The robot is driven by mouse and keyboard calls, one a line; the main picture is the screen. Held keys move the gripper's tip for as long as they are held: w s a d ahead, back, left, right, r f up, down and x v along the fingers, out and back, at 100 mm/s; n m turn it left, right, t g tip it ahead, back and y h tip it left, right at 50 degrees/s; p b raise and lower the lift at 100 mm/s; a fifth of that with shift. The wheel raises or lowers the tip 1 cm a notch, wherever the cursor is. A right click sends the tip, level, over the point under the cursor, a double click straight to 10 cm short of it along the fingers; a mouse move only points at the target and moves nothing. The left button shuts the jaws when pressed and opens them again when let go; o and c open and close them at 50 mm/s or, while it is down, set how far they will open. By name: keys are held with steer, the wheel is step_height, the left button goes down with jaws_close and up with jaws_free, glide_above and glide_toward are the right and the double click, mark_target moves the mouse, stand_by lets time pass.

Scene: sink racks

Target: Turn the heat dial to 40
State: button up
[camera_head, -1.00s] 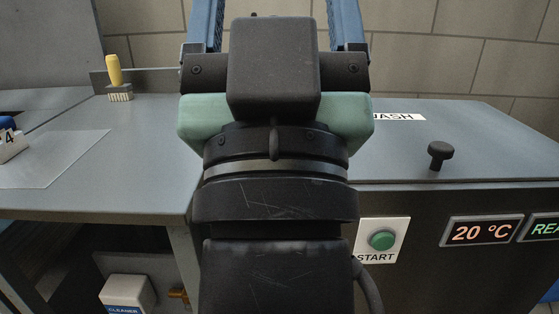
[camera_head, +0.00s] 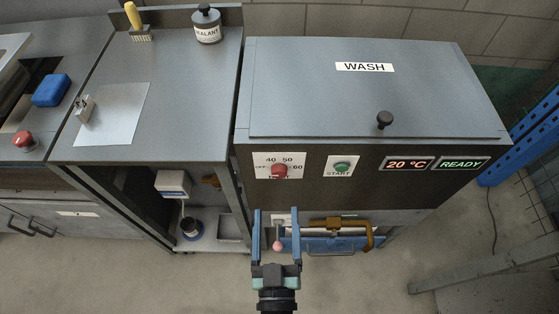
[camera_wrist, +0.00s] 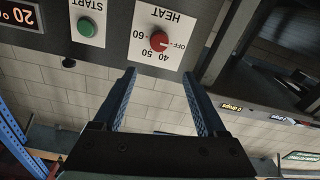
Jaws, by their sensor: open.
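The heat dial (camera_head: 279,171) is a red knob on a white plate on the wash machine's dark front panel, left of the green START button. In the wrist view the plate is upside down, and the dial (camera_wrist: 159,41) has OFF, 40, 50 and 60 around it. A small pale mark on the knob seems to face OFF. My gripper (camera_head: 277,212) is open and empty, just below the dial in the head view. In the wrist view its blue fingers (camera_wrist: 159,73) are spread on either side of the dial's line, apart from it.
The START button (camera_head: 342,168), the 20 °C display (camera_head: 408,164) and the READY display (camera_head: 462,163) are to the right. The wash lid (camera_head: 330,95) with its black knob is above. A shelf with a brown-handled item (camera_head: 370,238) lies below the panel.

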mark_target(279, 176)
steer(key=shift+g, duration=0.3)
steer(key=w, duration=0.3)
steer(key=w+f, duration=0.1)
steer(key=w, duration=0.5)
steer(key=shift+w+d+f, duration=0.2)
steer(key=shift+d+f, duration=0.1)
jaws_close()
